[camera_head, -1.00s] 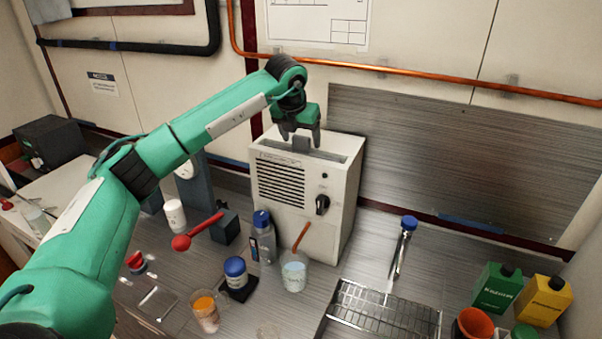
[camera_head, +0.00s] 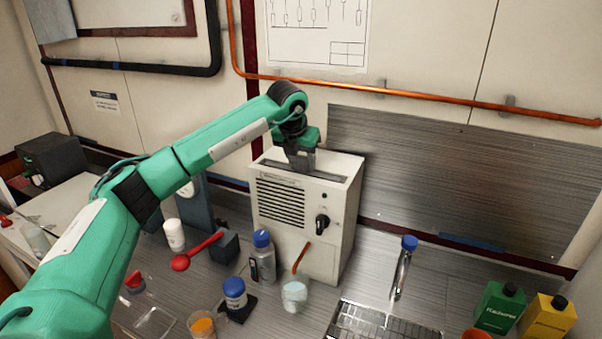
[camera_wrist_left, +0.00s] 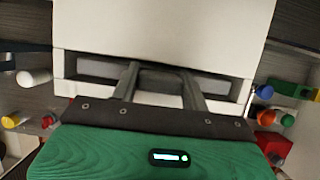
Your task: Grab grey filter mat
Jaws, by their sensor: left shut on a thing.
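The white unit (camera_head: 275,215) with side louvres and a black knob stands against the back wall, with a long slot (camera_head: 335,178) in its top. My left gripper (camera_head: 302,166) reaches down onto this slot from above. In the left wrist view its two fingers (camera_wrist_left: 165,88) are shut on the grey filter mat (camera_wrist_left: 166,80), which shows only as a small grey part between them at the slot. The fingers mostly hide the mat in the head view, and how far it sits in the slot cannot be told. My right gripper is not in view.
A blue-capped bottle (camera_head: 263,258) and a beaker (camera_head: 294,295) stand close before the unit. A wire rack (camera_head: 385,322), a green bottle (camera_head: 498,308) and a yellow bottle (camera_head: 547,318) are at front right. A copper pipe (camera_head: 420,91) runs along the wall behind.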

